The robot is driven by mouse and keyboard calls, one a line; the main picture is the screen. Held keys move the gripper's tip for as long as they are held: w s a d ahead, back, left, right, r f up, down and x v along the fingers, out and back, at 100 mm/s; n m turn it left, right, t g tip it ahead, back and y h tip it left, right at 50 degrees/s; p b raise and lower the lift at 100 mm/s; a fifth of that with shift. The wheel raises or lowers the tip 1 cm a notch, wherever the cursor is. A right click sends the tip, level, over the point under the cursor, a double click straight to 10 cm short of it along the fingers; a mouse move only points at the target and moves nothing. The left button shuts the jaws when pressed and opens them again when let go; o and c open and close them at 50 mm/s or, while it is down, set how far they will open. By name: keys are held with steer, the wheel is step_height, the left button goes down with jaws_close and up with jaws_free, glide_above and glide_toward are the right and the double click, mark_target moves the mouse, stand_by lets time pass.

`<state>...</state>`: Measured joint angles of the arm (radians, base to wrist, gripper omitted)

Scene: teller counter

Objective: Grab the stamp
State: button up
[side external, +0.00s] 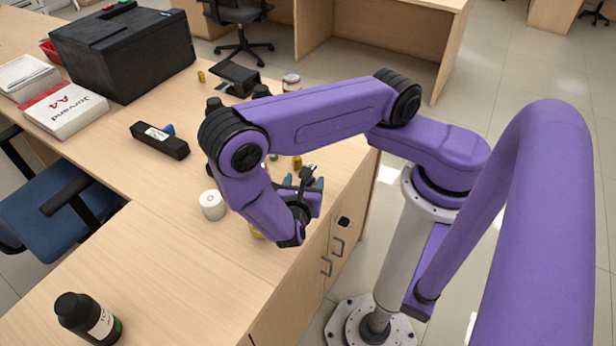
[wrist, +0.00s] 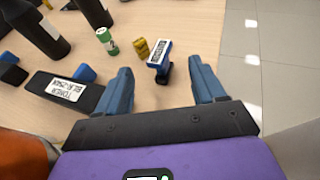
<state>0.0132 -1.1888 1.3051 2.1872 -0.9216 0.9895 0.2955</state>
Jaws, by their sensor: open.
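The stamp (wrist: 160,54) is a small blue and black block with a white label on its side. In the wrist view it stands on the wooden counter, beyond and between the fingertips of my gripper (wrist: 160,67). The two blue fingers are spread wide apart, and nothing is held between them. In the side external view my gripper (side external: 303,186) is low over the counter near its right edge. A small dark thing shows by the fingers there, but I cannot tell for sure that it is the stamp.
A yellow piece (wrist: 142,48) and a green cylinder (wrist: 107,41) stand just left of the stamp. A black toner box (wrist: 62,92) lies further left. A white paper roll (side external: 212,205) and a dark bottle (side external: 88,318) stand on the counter. The front counter is mostly clear.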

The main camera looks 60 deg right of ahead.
steer(key=shift+x, duration=2.95)
steer(key=shift+w+a, duration=0.1)
steer(key=shift+a, duration=0.05)
jaws_close()
